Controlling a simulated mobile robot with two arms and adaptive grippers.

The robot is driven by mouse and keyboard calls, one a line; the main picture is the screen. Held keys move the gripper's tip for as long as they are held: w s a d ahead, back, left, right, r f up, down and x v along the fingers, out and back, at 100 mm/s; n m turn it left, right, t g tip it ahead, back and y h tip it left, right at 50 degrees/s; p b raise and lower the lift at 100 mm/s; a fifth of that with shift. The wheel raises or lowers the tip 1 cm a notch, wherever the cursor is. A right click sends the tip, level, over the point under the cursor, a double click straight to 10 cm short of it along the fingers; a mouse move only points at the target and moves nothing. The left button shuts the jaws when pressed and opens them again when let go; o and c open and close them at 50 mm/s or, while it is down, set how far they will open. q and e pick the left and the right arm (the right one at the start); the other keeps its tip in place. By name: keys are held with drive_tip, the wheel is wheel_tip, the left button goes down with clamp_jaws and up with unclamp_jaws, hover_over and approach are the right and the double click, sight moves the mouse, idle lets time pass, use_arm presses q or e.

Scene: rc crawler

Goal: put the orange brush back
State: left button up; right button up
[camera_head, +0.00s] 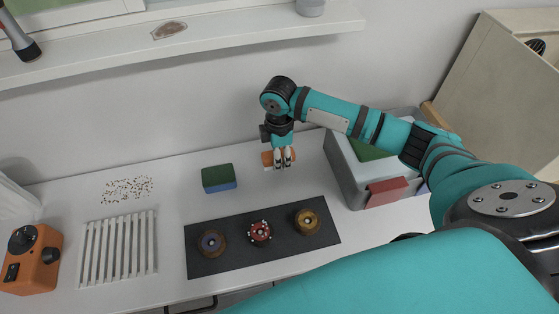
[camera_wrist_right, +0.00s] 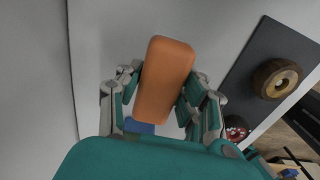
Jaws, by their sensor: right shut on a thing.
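The orange brush (camera_head: 266,159) shows as a small orange block, partly hidden behind the fingers of my right gripper (camera_head: 283,160). In the right wrist view the brush (camera_wrist_right: 165,78) is a rounded orange block, tilted, between the two fingers. My right gripper (camera_wrist_right: 163,100) is shut on it. In the head view it hangs near the back wall, right of the green and blue block; I cannot tell exactly how high above the table it is. My left gripper is not in view.
A green and blue block (camera_head: 219,178) lies on the white table. A dark mat (camera_head: 200,264) holds three wheels. A grey bin (camera_head: 345,178) with green and red things stands right. A white slatted rack (camera_head: 118,247) and an orange device (camera_head: 32,258) are left. A shelf (camera_head: 200,40) runs above.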

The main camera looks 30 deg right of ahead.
wheel_tip(320, 180, down, 2)
drive_tip(key=shift+f+p, duration=0.25)
drive_tip(key=shift+p, duration=0.2)
drive_tip(key=shift+f, duration=0.4)
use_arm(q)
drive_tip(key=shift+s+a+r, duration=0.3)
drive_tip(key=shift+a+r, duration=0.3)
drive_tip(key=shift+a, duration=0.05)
use_arm(e)
drive_tip(key=shift+f, duration=0.1)
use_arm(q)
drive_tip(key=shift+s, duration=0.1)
use_arm(e)
drive_tip(key=o, duration=1.1)
drive_tip(key=shift+f, duration=0.1)
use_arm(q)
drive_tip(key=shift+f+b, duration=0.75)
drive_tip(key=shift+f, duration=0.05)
use_arm(e)
wheel_tip(320, 180, up, 12)
drive_tip(key=shift+r, duration=0.15)
